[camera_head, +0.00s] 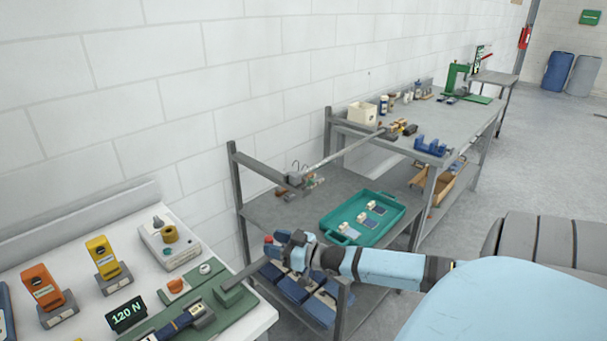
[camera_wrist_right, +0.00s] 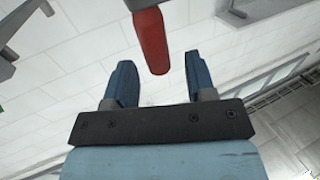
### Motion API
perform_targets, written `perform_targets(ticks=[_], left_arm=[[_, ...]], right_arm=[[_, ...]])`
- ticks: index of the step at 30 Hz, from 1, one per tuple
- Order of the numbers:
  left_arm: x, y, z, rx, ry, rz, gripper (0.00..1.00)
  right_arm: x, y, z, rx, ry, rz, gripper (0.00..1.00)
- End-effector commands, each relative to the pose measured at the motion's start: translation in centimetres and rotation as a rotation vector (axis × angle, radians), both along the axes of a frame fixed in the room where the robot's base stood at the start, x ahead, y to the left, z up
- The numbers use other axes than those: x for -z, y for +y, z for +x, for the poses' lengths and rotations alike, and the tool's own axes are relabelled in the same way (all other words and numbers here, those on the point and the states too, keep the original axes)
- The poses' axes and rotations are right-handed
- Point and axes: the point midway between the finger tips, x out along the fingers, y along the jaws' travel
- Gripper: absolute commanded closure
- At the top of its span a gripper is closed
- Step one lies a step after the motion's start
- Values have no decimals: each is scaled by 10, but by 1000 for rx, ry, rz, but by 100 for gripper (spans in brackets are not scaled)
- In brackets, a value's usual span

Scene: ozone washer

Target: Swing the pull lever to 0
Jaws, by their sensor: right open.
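The pull lever is a grey bar (camera_head: 250,270) that rises from a green block (camera_head: 233,292) on the bench at the lower left. Its red handle (camera_head: 268,239) shows beside my right gripper (camera_head: 279,246). In the right wrist view the red handle (camera_wrist_right: 152,42) reaches down from the top edge between the two blue fingers of my right gripper (camera_wrist_right: 160,60). The fingers are spread, with gaps on both sides of the handle. I cannot tell how deep the handle sits between them. No 0 mark is readable. My left gripper is not in view.
A display reading 120 N (camera_head: 126,315) and orange (camera_head: 43,287) and yellow (camera_head: 102,257) devices stand on the bench. Behind my right gripper is a grey shelf rack (camera_head: 262,212) with a teal tray (camera_head: 386,233). Blue bins sit below.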

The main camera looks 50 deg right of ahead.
Motion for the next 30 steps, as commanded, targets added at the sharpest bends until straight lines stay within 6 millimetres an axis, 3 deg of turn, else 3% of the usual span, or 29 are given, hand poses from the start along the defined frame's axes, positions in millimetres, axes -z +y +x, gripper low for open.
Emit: perform_targets(ticks=[9, 15, 30], left_arm=[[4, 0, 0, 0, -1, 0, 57], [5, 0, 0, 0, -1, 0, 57], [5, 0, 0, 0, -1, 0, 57]], right_arm=[[1, -15, -55, -1, 3, 0, 49], [0, -21, -79, -1, 2, -1, 49], [-1, -25, -90, -1, 0, -1, 49]])
